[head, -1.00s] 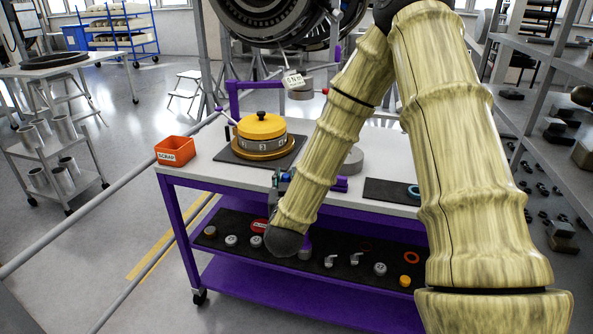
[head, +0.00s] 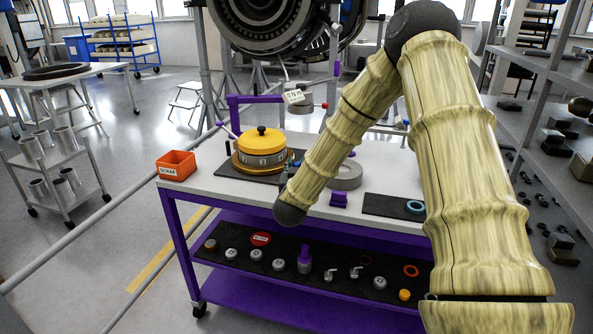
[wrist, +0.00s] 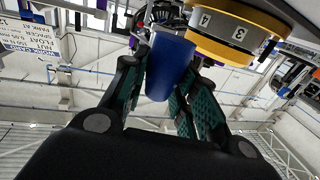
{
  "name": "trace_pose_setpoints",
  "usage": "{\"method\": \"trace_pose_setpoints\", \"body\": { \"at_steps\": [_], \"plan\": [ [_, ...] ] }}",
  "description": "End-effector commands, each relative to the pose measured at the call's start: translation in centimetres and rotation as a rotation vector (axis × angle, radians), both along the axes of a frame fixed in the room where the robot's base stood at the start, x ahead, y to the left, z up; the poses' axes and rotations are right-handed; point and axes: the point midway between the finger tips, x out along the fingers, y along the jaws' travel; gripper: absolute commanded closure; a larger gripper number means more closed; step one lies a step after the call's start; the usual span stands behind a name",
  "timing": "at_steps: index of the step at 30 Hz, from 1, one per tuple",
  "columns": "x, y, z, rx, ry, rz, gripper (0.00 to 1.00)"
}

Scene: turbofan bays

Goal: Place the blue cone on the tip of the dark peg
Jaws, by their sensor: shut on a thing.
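The blue cone (wrist: 172,68) shows in the wrist view, between the dark green pads of my gripper (wrist: 160,80). My gripper is shut on it. A dark and grey ribbed part (wrist: 166,14) shows just beyond the cone's far end; I cannot tell whether they touch. In the head view my own forearm hides most of the gripper and the cone, close to the right side of the yellow-topped numbered drum (head: 262,145). I cannot pick out the dark peg with certainty in either view.
The drum also shows beside the cone in the wrist view (wrist: 238,32). An orange scrap bin (head: 176,165) stands at the cart's left end. A grey ring (head: 346,177), a purple block (head: 339,199) and a teal ring (head: 415,206) lie to the right. Several small parts fill the shelf below.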

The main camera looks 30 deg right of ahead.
Motion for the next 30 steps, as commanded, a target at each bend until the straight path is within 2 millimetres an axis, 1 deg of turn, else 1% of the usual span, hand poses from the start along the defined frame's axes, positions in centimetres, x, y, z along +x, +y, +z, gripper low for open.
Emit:
{"method": "trace_pose_setpoints", "body": {
  "at_steps": [1,3,8,14,21,24,30],
  "plan": [
    [0.8,-0.6,0.1,0.0,-0.001,-0.002,0.87],
    [1.7,-1.2,-0.1,0.0,0.0,-0.001,0.87],
    [2.9,-1.9,-0.3,0.0,0.0,0.0,0.87],
    [3.1,-2.0,-0.9,0.0,0.002,0.001,0.87],
    [3.1,-2.0,-3.1,0.0,0.002,0.001,0.87],
    [3.1,-2.0,-3.7,0.0,0.001,0.0,0.87],
    [3.1,-2.0,-3.8,0.0,0.0,0.0,0.87]
  ]
}}
